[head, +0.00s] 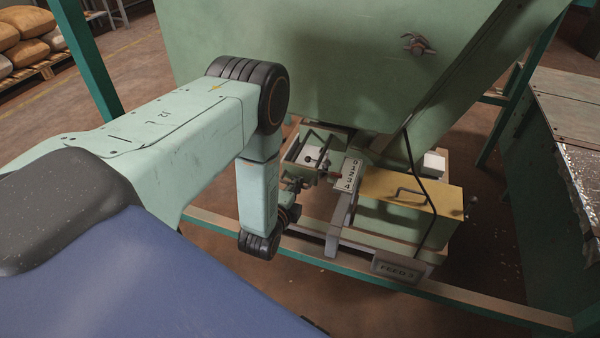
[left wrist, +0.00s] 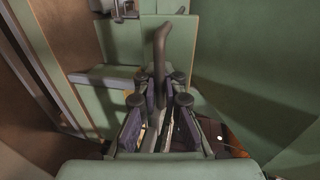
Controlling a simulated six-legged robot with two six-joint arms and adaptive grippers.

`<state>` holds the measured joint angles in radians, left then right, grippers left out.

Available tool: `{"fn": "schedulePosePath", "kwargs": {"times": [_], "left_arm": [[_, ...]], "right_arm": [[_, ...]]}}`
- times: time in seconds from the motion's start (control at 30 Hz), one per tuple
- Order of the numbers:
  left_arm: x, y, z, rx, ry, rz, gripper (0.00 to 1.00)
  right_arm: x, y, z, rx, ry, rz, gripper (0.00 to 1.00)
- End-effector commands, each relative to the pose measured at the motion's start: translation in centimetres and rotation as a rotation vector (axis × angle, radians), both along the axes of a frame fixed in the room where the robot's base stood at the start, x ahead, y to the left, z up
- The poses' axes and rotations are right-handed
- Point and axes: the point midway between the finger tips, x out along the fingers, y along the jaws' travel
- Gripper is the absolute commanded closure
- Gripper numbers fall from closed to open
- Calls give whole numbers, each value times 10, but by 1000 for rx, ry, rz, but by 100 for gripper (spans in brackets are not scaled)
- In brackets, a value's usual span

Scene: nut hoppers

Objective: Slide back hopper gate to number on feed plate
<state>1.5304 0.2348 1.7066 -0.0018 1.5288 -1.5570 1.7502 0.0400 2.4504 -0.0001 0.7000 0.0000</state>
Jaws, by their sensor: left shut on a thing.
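The pale numbered feed plate (head: 350,174) lies under the green hopper (head: 310,60), with a short column of digits on it. My left gripper (head: 310,174) is just left of this plate, partly hidden by my own wrist. In the left wrist view, my left gripper (left wrist: 160,92) is shut on a grey bar-like handle (left wrist: 161,48), which rises between its dark finger pads. I take it to be the gate handle. The gate's edge against the digits is too small to read. My right gripper is in neither view.
A yellow-topped box (head: 410,190) with a bent handle stands right of the plate, above a "FEED 2" sign (head: 397,270). A green frame rail (head: 470,300) runs along the front. A bench (head: 570,105) stands at right, and sacks (head: 28,38) lie at far left.

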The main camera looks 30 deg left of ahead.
Motion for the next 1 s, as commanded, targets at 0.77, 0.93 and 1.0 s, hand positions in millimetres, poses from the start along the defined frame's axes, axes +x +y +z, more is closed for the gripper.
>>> {"fn": "schedulePosePath", "kwargs": {"times": [0.77, 0.93, 1.0], "left_arm": [[-2, 0, 0, 0, -1, 0, 69], [-3, -1, 0, 0, -1, 0, 69], [-7, -2, 0, 0, 0, 0, 69]], "right_arm": [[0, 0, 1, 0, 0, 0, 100], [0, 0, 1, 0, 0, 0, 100], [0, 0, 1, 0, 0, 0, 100]]}}
